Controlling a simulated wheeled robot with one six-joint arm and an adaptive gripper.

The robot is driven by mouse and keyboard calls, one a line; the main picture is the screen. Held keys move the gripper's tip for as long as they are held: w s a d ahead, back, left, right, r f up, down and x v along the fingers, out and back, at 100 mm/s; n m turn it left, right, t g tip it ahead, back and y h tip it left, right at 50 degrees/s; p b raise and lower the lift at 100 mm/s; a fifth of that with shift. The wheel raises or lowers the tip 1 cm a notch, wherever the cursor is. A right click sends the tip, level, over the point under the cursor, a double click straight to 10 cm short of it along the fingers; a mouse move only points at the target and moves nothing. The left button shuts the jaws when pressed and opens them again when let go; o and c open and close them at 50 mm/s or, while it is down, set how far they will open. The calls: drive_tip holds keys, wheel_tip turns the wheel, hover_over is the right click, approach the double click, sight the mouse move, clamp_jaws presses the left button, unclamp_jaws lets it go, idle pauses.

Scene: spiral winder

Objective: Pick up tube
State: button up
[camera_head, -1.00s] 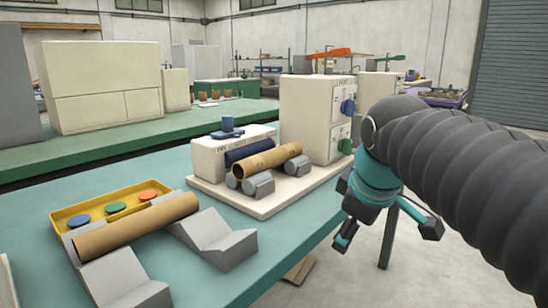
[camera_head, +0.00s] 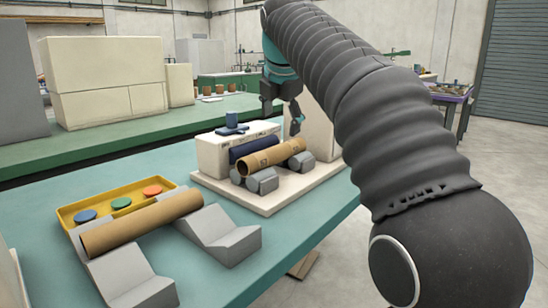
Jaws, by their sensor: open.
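A brown cardboard tube (camera_head: 272,157) lies on the grey rollers of the winder (camera_head: 262,203), in front of a dark blue roller. A second brown tube (camera_head: 140,224) rests across grey V-shaped blocks at the front left of the table. My gripper (camera_head: 282,128) is open and empty. It points down and appears above or behind the right part of the tube on the winder; the exact gap cannot be told. My arm hides much of the winder's upright box.
A yellow tray (camera_head: 75,211) with blue, green and red discs sits behind the front tube. Grey V-blocks (camera_head: 225,237) stand on the teal table (camera_head: 192,172). A green bench (camera_head: 115,127) with cream cabinets stands behind. Floor is open at right.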

sight(277, 148)
drive_tip(key=b+x, duration=0.1)
drive_tip(key=x, duration=0.5)
drive_tip(key=shift+w+f, duration=0.1)
drive_tip(key=shift+f, duration=0.15)
drive_tip(key=shift+a+b+x, duration=0.15)
drive_tip(key=shift+b+x, duration=0.15)
drive_tip(key=shift+x, duration=1)
drive_tip(key=shift+a+b+x, duration=0.15)
drive_tip(key=shift+b+x, duration=0.15)
drive_tip(key=shift+x, duration=1)
drive_tip(key=c, duration=1.2)
